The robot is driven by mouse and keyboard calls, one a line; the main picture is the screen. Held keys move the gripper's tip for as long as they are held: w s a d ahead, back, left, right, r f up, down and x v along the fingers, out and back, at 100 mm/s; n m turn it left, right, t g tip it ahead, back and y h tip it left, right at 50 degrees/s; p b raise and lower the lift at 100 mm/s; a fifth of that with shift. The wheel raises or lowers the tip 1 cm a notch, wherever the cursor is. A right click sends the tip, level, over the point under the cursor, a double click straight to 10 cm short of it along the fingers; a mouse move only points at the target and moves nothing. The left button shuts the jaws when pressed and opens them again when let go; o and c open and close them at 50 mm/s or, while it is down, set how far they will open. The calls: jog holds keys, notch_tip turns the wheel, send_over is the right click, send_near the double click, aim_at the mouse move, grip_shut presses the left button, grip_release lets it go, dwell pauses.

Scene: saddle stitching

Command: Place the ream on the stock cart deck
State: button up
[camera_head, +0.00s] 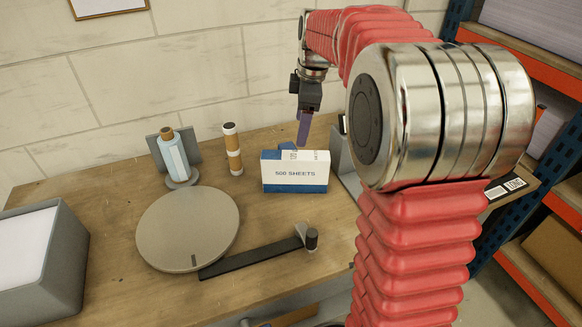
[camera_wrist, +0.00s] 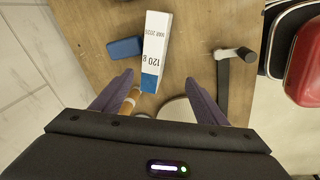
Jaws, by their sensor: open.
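The ream (camera_head: 295,172), a white and blue pack marked "500 SHEETS", stands upright on the wooden bench (camera_head: 110,195). In the wrist view the ream (camera_wrist: 156,45) shows its narrow white side, with its near end between the lines of the fingers. My gripper (camera_head: 304,130) points down just above and behind the ream in the head view. In the wrist view my gripper (camera_wrist: 159,77) has its two purple fingers wide apart with nothing held between them. I cannot make out the stock cart deck in either view.
A blue block (camera_wrist: 125,47) lies close beside the ream. A round grey plate (camera_head: 188,228), a bottle (camera_head: 173,155), a banded cylinder (camera_head: 232,148) and a dark lever bar (camera_head: 255,257) are on the bench. A grey paper bin (camera_head: 62,262) stands left; orange shelving (camera_head: 545,285) stands right.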

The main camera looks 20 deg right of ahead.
aim_at(296, 155)
jog(key=shift+w+d+f+n, duration=0.7)
jog(key=shift+w+d+f, duration=0.15)
jog(key=shift+w+d, duration=0.25)
jog(key=shift+a, duration=0.1)
jog(key=shift+w+a+f, duration=0.1)
jog(key=shift+w+f, duration=0.15)
jog(key=shift+f, duration=1.15)
jog(key=shift+w+a+f, duration=0.1)
jog(key=shift+w+f, duration=0.15)
jog(key=shift+f, duration=1.2)
jog(key=shift+w+a+f, duration=0.1)
jog(key=shift+w+f, duration=0.15)
jog(key=shift+f, duration=1.15)
jog(key=shift+w+a+f, duration=0.15)
jog(key=shift+a+f, duration=0.05)
jog(key=shift+f, duration=0.65)
jog(key=shift+w+a+f, duration=0.1)
jog(key=shift+a+f, duration=0.1)
jog(key=shift+f, duration=0.65)
jog(key=shift+w+a+f, duration=0.15)
jog(key=shift+a+f, duration=0.05)
jog(key=shift+f, duration=0.65)
